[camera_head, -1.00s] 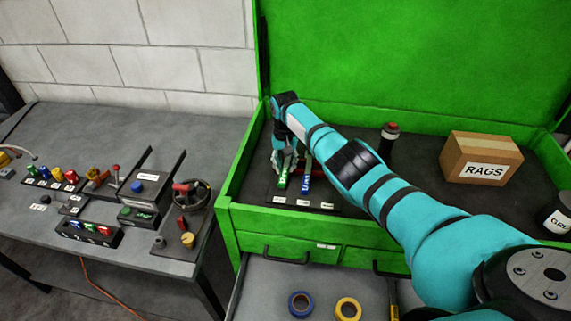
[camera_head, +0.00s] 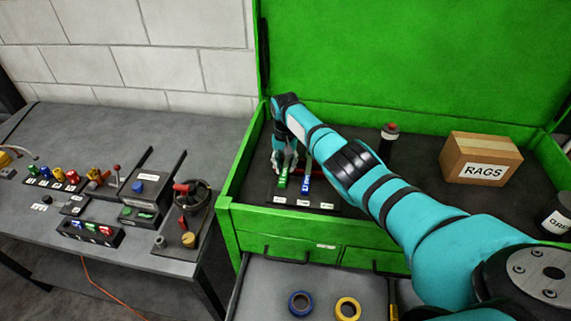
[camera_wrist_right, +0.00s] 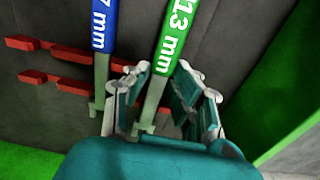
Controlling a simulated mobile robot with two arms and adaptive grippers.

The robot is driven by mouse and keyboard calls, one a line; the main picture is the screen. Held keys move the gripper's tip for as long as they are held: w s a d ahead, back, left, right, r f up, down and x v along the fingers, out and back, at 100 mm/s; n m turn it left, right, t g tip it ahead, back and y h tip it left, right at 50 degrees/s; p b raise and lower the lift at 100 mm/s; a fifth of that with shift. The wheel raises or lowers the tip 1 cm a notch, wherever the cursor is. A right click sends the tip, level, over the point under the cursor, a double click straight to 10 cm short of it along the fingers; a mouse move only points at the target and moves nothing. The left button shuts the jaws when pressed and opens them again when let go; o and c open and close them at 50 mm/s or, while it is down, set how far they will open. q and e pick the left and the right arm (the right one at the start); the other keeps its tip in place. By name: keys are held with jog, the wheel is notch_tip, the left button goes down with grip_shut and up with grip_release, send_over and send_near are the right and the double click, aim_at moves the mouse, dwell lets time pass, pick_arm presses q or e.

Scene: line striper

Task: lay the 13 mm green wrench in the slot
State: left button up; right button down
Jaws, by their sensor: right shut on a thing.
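The green wrench (camera_head: 283,181) lies at the left of the dark rack in the open green tool chest. Its handle reads 13 mm in the right wrist view (camera_wrist_right: 176,42). My right gripper (camera_head: 284,162) reaches down over its far end. In the right wrist view, the fingers (camera_wrist_right: 160,100) stand on both sides of the grey shank and are shut on it. The blue wrench (camera_head: 306,182) lies beside it, apart from the fingers; it also shows in the right wrist view (camera_wrist_right: 103,28). I cannot tell whether the green wrench is seated or slightly raised. My left gripper is not in view.
Red rack pegs (camera_wrist_right: 70,85) stand near the fingers. The chest's green side wall (camera_head: 240,165) is close to the left. Tape rolls (camera_head: 301,304) lie in the open drawer below.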

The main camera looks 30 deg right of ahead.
jog(key=shift+f, duration=0.2)
dwell(0.4)
jog(key=shift+s+a+f+b, duration=0.1)
jog(key=shift+s+f+b, duration=0.2)
jog(key=shift+b, duration=0.3)
dwell(0.5)
jog(key=shift+w+r, duration=0.1)
jog(key=shift+r, duration=0.05)
jog(key=shift+r+p, duration=0.2)
jog(key=shift+p, duration=0.25)
jog(key=shift+w, duration=0.1)
jog(key=c, duration=0.7)
grip_release()
jog(key=shift+r, duration=0.15)
jog(key=shift+w, duration=0.1)
